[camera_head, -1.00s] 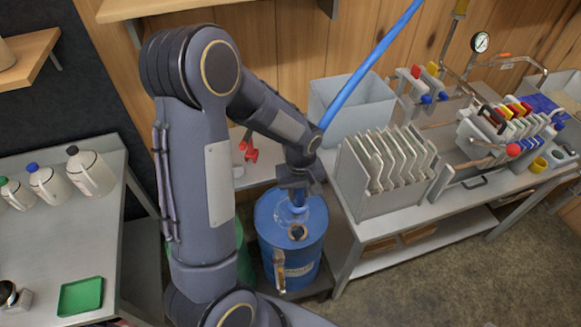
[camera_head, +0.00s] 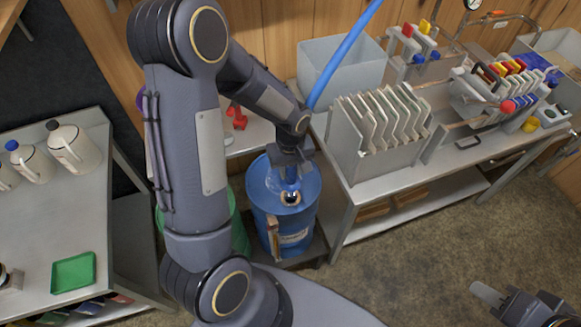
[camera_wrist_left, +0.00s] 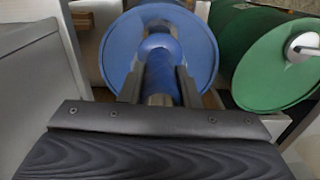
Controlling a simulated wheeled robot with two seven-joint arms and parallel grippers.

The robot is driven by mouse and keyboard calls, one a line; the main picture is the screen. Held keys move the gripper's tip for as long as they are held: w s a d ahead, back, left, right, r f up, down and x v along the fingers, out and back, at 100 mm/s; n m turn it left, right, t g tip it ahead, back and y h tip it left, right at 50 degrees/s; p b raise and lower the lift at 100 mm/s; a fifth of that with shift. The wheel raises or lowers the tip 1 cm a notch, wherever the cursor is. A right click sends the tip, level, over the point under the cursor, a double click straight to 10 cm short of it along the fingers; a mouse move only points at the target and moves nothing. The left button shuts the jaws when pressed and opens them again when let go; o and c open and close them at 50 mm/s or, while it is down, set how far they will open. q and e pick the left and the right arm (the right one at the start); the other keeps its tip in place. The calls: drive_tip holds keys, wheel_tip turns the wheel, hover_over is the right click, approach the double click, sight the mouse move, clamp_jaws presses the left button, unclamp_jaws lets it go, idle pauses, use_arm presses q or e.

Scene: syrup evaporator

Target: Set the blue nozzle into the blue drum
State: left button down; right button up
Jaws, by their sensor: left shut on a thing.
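The blue nozzle (camera_wrist_left: 160,80) is held upright between the fingers of my left gripper (camera_head: 290,168); it also shows below the gripper in the head view (camera_head: 290,178). The blue drum (camera_head: 285,228) stands on a low dark base, and its round top fills the upper middle of the left wrist view (camera_wrist_left: 200,50). My left gripper is over the drum's top, and the nozzle's far end overlaps it. I cannot tell whether the tip is inside an opening. My right gripper (camera_head: 515,302) is at the lower right, far from the drum; its finger gap is unclear.
A blue hose (camera_head: 345,55) hangs from above behind my left arm. A green drum (camera_wrist_left: 275,60) stands beside the blue one. A steel bench (camera_head: 350,195) with a grey plate rack (camera_head: 375,165) is close to the right. A table with jugs (camera_head: 70,148) is at left.

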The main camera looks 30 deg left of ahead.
sight(290, 184)
use_arm(q)
wheel_tip(290, 184, down, 5)
drive_tip(key=b, duration=0.4)
drive_tip(key=shift+b, duration=0.4)
drive_tip(key=shift+f+b, duration=1.55)
drive_tip(key=shift+b, duration=0.05)
drive_tip(key=shift+c, duration=1.8)
unclamp_jaws()
drive_tip(key=shift+r, duration=0.15)
